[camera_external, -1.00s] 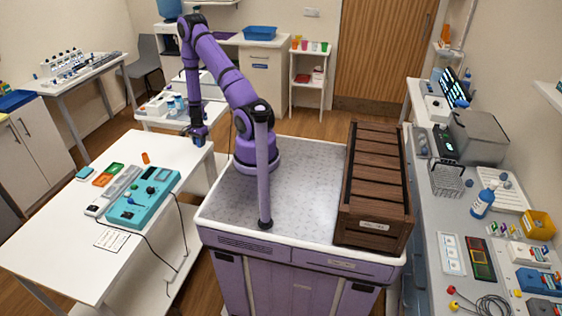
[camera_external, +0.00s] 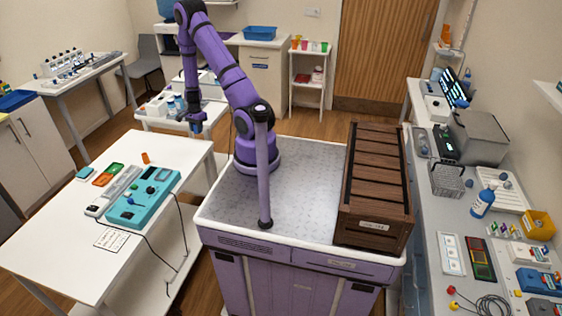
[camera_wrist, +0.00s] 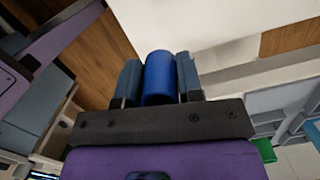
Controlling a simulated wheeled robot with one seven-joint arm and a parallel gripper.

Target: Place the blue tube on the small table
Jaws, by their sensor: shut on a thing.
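My gripper (camera_external: 196,119) is shut on the blue tube (camera_wrist: 159,80), which sits between the two fingers in the wrist view (camera_wrist: 160,65). In the external view the gripper points down and appears beside the right back corner of the white table (camera_external: 60,235) at left; the tube looks small and dark there. A smaller white table (camera_external: 150,122) with bottles and boxes stands behind. I cannot tell which of the two is the small table. The tube looks clear of any surface.
A teal device (camera_external: 145,198) with cables, an orange cylinder (camera_external: 145,158) and trays (camera_external: 108,174) occupy the middle of the left table. Its front part is mostly bare. A brown wooden crate (camera_external: 375,185) stands on my base at right. A cluttered bench (camera_external: 455,215) runs along the right.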

